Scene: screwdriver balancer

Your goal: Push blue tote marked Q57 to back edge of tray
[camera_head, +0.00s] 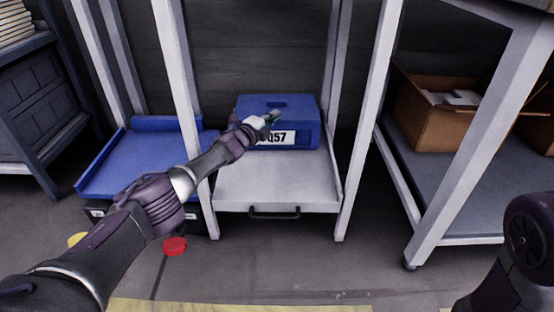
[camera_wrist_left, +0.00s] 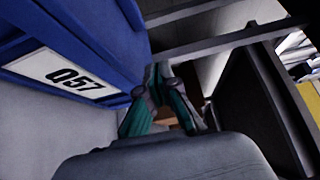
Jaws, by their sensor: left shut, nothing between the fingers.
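The blue tote (camera_head: 306,130) with the white Q57 label (camera_head: 283,138) sits upright at the back part of the grey tray (camera_head: 270,188) in the head view. In the left wrist view, the tote (camera_wrist_left: 85,30) and its Q57 label (camera_wrist_left: 70,76) fill the upper left. My left gripper (camera_head: 270,117) is shut and empty at the tote's front, overlapping the label's left end. In the wrist view, the shut fingers (camera_wrist_left: 160,85) are close beside the tote; I cannot tell whether they touch it. My right gripper is not in view.
White posts (camera_head: 368,110) flank the tray, and a black handle (camera_head: 274,214) is on its front. An empty blue tray (camera_head: 140,165) stands left. A cardboard box (camera_head: 430,115) sits on the right shelf. A red disc (camera_head: 175,246) is near the floor.

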